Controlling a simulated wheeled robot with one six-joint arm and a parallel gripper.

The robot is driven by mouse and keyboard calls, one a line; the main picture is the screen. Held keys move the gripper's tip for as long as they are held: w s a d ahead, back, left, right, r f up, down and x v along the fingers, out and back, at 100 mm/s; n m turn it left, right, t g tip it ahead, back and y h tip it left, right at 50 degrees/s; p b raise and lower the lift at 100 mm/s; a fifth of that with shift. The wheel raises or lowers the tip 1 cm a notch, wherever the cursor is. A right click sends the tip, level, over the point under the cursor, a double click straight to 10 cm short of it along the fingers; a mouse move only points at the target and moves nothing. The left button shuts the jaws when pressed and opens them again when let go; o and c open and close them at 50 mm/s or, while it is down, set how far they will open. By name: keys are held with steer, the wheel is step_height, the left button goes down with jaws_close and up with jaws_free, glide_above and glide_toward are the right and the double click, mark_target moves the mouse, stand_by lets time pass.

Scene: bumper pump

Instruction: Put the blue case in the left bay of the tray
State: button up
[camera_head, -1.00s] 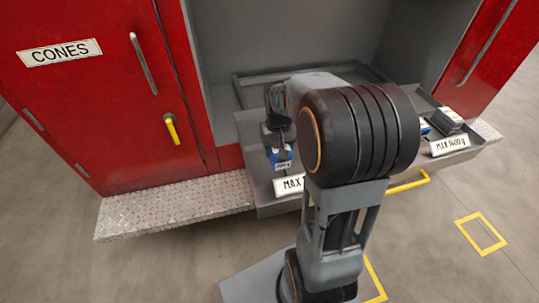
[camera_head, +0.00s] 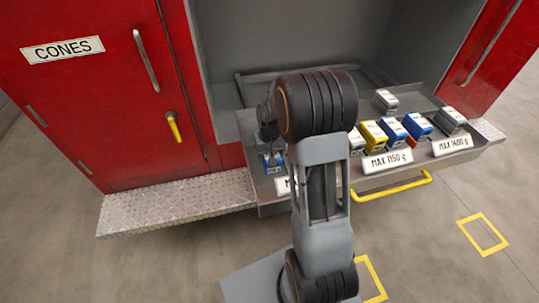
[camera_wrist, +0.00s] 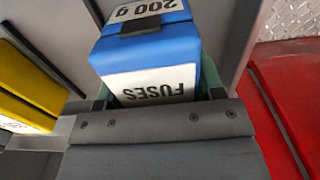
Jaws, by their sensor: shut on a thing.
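My gripper (camera_head: 268,138) points down over the left end of the tray and is shut on a blue case (camera_head: 273,163). In the wrist view the blue case (camera_wrist: 150,52) has white labels reading "FUSES" and "200 g", and my gripper (camera_wrist: 158,95) has a finger at each side of it. The grey tray (camera_head: 366,184) is a pulled-out drawer. The case is at its left bay, low behind the front wall. I cannot tell whether its underside touches the floor of the bay. My arm hides part of the left and middle bays.
The middle bay holds a yellow case (camera_head: 374,137), another blue case (camera_head: 394,132) and others. A grey case (camera_head: 451,120) stands in the right bay. Plates read "MAX 1150 g" (camera_head: 388,162) and "MAX 1400 g" (camera_head: 453,145); the left one is mostly hidden. A red cabinet (camera_head: 95,110) stands left.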

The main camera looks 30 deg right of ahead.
steer(key=shift+f, duration=0.2)
steer(key=o, duration=1)
steer(key=shift+r, duration=0.1)
step_height(320, 180, up, 12)
steer(key=shift+f, duration=0.15)
steer(key=s+a+r+t, duration=0.1)
steer(key=s+a, duration=0.2)
steer(key=s, duration=0.2)
steer(key=s+a+r+n+t, duration=0.1)
steer(key=s+a, duration=0.2)
steer(key=s, duration=0.2)
steer(key=s+a+r+n+t, duration=0.1)
steer(key=s+a, duration=0.2)
steer(key=s, duration=0.3)
steer(key=shift+s+a+r, duration=0.1)
steer(key=shift+a+r, duration=0.1)
steer(key=shift+a, duration=0.2)
